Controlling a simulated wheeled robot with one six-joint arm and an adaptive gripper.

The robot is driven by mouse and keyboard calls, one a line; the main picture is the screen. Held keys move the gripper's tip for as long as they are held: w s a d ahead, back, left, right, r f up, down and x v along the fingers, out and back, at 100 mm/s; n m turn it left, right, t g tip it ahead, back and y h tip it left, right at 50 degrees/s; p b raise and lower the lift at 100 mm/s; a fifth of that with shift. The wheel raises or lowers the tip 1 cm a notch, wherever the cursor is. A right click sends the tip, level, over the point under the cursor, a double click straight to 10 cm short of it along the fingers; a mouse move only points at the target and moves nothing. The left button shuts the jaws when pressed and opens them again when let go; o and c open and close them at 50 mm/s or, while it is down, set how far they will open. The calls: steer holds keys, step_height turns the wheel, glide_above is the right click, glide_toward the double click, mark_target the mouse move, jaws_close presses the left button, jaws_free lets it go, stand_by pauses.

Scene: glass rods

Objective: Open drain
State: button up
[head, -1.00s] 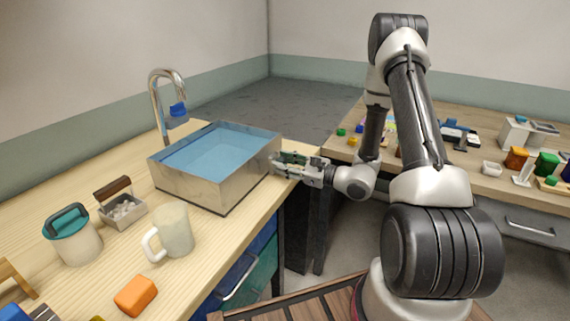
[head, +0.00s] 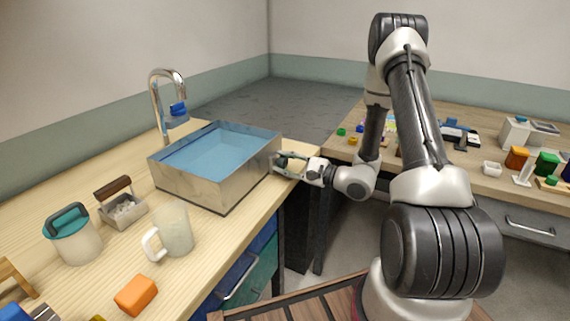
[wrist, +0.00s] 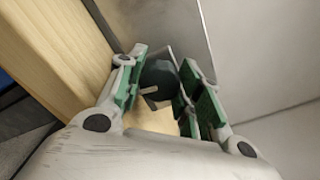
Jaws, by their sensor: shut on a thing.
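A metal basin (head: 205,183) filled with blue water stands on the wooden counter. In the wrist view a dark round drain knob (wrist: 158,80) with a small pale pointer sits at the basin's side wall (wrist: 185,25). My gripper (head: 279,163) is at the basin's right end. In the wrist view my gripper (wrist: 158,88) has its green-padded fingers on either side of the knob, shut on it. The knob is hidden behind the fingers in the head view.
A chrome faucet (head: 156,105) with a blue handle stands behind the basin. A glass mug (head: 174,230), a lidded jar (head: 76,238), a small caddy (head: 123,207) and an orange block (head: 136,295) are on the counter. A second table (head: 470,170) holds several small objects.

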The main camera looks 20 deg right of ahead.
stand_by(0.3)
steer(key=o, duration=0.8)
steer(key=shift+c, duration=0.2)
steer(key=v, duration=1.2)
